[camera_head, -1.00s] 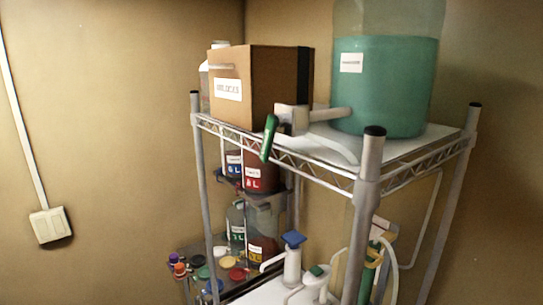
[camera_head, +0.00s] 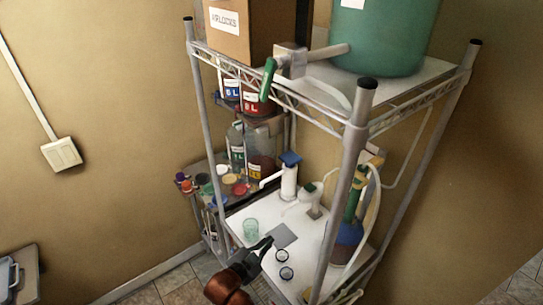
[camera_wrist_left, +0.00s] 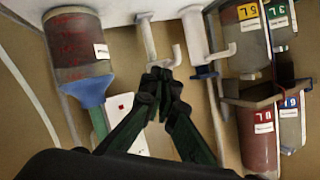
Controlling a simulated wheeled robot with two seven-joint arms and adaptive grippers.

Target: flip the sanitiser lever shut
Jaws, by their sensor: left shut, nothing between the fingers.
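The sanitiser lever (camera_head: 268,78) is a green handle on the grey tap (camera_head: 291,60) of the big green tank (camera_head: 384,36), on the top shelf. It hangs down, slightly tilted, in front of the shelf's front rail. My left gripper (camera_head: 268,243) is low in the head view, over the white lower shelf, well below the lever and apart from it. Its dark fingers are shut and empty; the left wrist view also shows the fingertips (camera_wrist_left: 161,80) together, near white pump spouts. I cannot make out the lever in the left wrist view. My right gripper is not in view.
A cardboard box (camera_head: 246,30) stands left of the tap. A front post (camera_head: 345,190) rises right of my left gripper. White pump bottles (camera_head: 289,180), a clear green cup (camera_head: 251,229) and a grey plate (camera_head: 283,236) are on the lower shelf. Labelled jugs (camera_head: 263,155) stand behind left.

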